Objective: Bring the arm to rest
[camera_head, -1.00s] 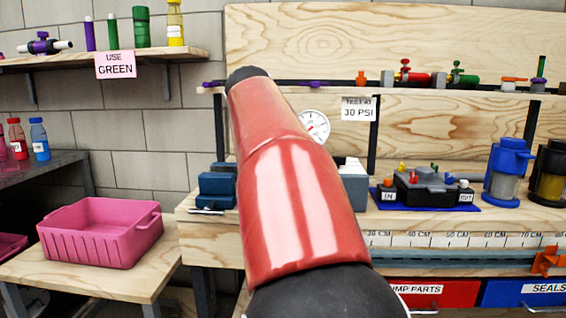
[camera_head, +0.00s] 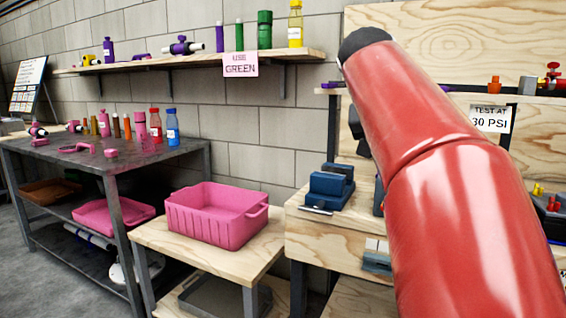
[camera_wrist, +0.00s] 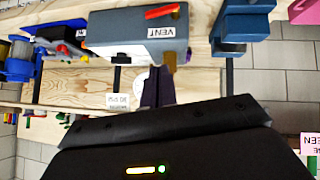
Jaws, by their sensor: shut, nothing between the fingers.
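My red arm (camera_head: 440,150) with a dark joint rises across the right side of the head view. It hides part of the workbench and back panel. My gripper is hidden behind the arm in the head view. In the wrist view the dark gripper body fills the bottom, and the narrow fingers of my gripper (camera_wrist: 157,85) are together with nothing held. They appear in front of a grey box labelled VENT (camera_wrist: 138,35); whether they touch it I cannot tell.
A pink crate (camera_head: 215,215) stands on a low wooden table (camera_head: 200,262). A dark metal bench (camera_head: 110,165) with bottles and pink parts is at left. A wooden shelf (camera_head: 190,62) carries bottles above a USE GREEN sign (camera_head: 240,65). A blue vise-like block (camera_head: 328,188) sits on the workbench.

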